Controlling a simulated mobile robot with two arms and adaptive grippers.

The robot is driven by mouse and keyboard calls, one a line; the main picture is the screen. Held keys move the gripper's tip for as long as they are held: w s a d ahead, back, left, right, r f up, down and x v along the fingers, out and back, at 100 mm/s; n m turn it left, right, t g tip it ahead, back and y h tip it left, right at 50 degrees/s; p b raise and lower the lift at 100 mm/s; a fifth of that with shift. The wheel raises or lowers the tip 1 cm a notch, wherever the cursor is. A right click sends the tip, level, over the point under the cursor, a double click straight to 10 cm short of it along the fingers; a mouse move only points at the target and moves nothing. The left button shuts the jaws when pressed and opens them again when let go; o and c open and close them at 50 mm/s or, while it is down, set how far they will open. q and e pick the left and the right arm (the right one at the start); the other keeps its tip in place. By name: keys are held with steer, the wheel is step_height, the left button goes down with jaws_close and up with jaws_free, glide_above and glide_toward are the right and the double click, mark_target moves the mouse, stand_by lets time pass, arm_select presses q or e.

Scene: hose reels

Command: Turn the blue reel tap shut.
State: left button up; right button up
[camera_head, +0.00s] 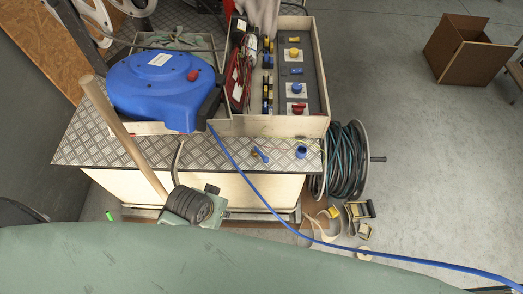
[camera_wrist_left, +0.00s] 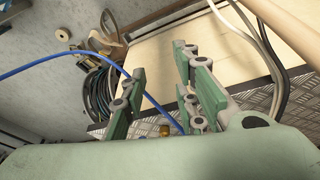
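The blue reel (camera_head: 150,85) stands at the left of the bench, and its blue hose (camera_head: 245,178) runs down over the front edge. A small brass and blue fitting (camera_head: 260,155), which looks like the tap, lies on the bench top; its lever position is too small to tell. Its brass part shows low in the left wrist view (camera_wrist_left: 165,130). My left gripper (camera_head: 218,203) is in front of the bench, below and left of the fitting. In the left wrist view the green fingers (camera_wrist_left: 158,58) are apart with nothing gripped. My right gripper is not visible.
A box (camera_head: 275,125) with coloured knobs and tools stands behind the fitting, and a blue cup-like piece (camera_head: 301,151) is to its right. A black hose reel (camera_head: 347,160) and loose parts (camera_head: 360,212) are on the floor at right. Open floor lies beyond.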

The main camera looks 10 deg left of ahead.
arm_select(q)
steer(key=w+d+r+n, duration=0.1)
steer(key=w+d+r, duration=0.2)
steer(key=r, duration=0.2)
steer(key=n+g, duration=0.1)
steer(key=n, duration=0.9)
glide_toward(263, 155)
steer(key=shift+h, duration=0.4)
steer(key=shift+a+p+x, duration=0.2)
steer(key=shift+p+x, duration=0.05)
steer(key=shift+x, duration=1.75)
steer(key=shift+a+p+x, duration=0.15)
steer(key=shift+p+x, duration=0.05)
steer(key=shift+x, duration=1.75)
jaws_close()
